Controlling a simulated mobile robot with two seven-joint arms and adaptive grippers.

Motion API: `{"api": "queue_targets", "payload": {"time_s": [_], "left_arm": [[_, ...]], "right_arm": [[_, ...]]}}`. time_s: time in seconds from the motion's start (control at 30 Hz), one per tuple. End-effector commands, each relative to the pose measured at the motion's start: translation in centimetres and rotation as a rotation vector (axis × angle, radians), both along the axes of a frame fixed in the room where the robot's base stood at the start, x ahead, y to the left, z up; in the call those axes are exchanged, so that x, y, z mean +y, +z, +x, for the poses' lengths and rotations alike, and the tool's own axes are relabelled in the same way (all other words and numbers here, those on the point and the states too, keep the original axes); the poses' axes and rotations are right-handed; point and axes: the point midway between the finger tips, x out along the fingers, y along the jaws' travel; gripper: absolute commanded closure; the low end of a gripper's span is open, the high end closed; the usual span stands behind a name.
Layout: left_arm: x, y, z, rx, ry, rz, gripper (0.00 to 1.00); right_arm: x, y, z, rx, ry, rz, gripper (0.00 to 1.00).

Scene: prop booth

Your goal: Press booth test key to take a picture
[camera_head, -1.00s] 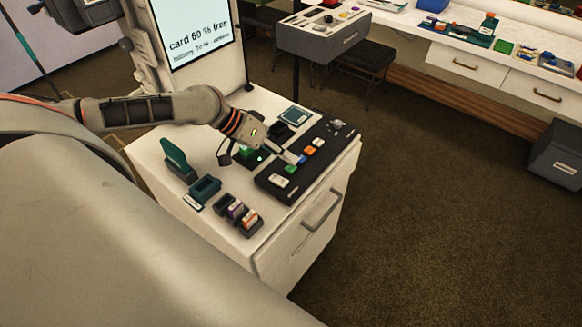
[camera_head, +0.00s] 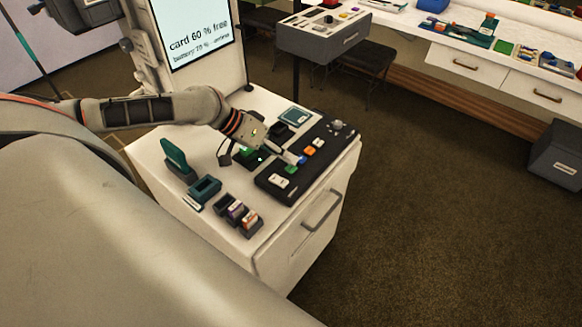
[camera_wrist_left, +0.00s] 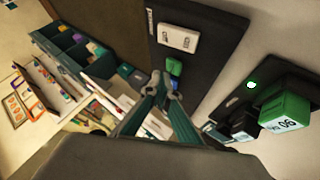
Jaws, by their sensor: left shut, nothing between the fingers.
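The booth's black key panel (camera_head: 268,186) lies on the white cabinet top, with a row of coloured keys. The row has a white key (camera_head: 278,181), a green key (camera_head: 291,169), a blue key (camera_head: 302,160), an orange key (camera_head: 309,150) and a pale key (camera_head: 319,143). I cannot read which is the test key. My left gripper (camera_head: 295,157) is shut and empty, its tips at the blue key. In the left wrist view the fingertips (camera_wrist_left: 166,88) overlap the blue key (camera_wrist_left: 172,83); I cannot tell whether they touch it. My right gripper is out of view.
A screen (camera_head: 195,35) behind reads "card 60 % free". A green-lit charger-like block (camera_head: 248,158) sits left of the panel. A teal tray (camera_head: 205,188) and small coloured cartridges (camera_head: 237,212) stand at the front left. A grey control box (camera_head: 325,37) stands behind.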

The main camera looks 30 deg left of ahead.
Motion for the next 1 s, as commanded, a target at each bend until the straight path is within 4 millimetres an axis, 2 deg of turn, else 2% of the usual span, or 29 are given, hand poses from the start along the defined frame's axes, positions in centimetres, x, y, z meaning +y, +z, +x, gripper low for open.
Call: {"api": "queue_targets", "payload": {"time_s": [0.33, 1.0], "left_arm": [[0.0, -0.7, 0.0, 0.001, 0.0, -0.001, 1.0], [0.0, -1.2, 0.0, 0.0, 0.0, 0.0, 1.0]], "right_arm": [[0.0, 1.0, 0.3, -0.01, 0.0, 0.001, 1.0], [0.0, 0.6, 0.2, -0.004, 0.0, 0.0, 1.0]]}}
